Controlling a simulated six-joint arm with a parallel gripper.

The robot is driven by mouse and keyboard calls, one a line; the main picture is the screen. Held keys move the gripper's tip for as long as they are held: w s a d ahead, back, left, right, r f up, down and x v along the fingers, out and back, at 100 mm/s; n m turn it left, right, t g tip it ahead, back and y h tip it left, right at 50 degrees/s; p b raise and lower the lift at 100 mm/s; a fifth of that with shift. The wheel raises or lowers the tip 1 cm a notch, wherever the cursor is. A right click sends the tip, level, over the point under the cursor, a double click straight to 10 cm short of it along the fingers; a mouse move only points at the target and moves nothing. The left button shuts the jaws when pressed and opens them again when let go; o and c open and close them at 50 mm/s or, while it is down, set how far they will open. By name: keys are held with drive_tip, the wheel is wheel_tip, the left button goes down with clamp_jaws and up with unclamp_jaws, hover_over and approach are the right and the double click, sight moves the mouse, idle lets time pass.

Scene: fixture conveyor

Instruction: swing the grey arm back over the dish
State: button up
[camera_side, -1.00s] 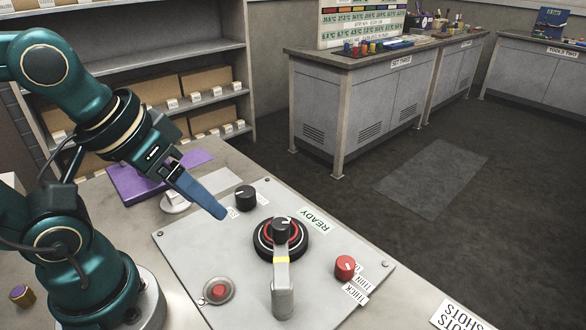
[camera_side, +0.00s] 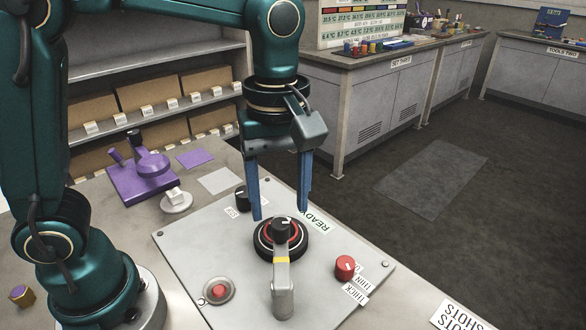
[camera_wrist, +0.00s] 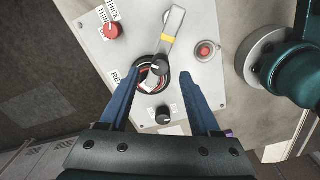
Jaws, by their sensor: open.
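The grey arm (camera_side: 282,290) has a yellow band and reaches from a black-capped hub (camera_side: 281,230), ringed in black and red, toward the panel's front edge. In the wrist view the grey arm (camera_wrist: 174,24) points up and slightly right. A small round dish (camera_side: 207,297) with a red centre (camera_side: 219,291) lies left of the arm's free end, apart from it. It also shows in the wrist view (camera_wrist: 206,59). My gripper (camera_side: 281,213) points down with blue fingers spread and empty. Its tips (camera_wrist: 160,76) appear on either side of the hub's cap, seemingly just above it.
A black knob (camera_side: 242,197) sits behind the hub and a red knob (camera_side: 345,267) to its right on the grey panel (camera_side: 185,250). A purple stand (camera_side: 140,180) and a white round piece (camera_side: 177,203) are at the back left.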

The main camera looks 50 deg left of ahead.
sight(280, 223)
drive_tip(key=shift+f, duration=2.35)
clamp_jaws()
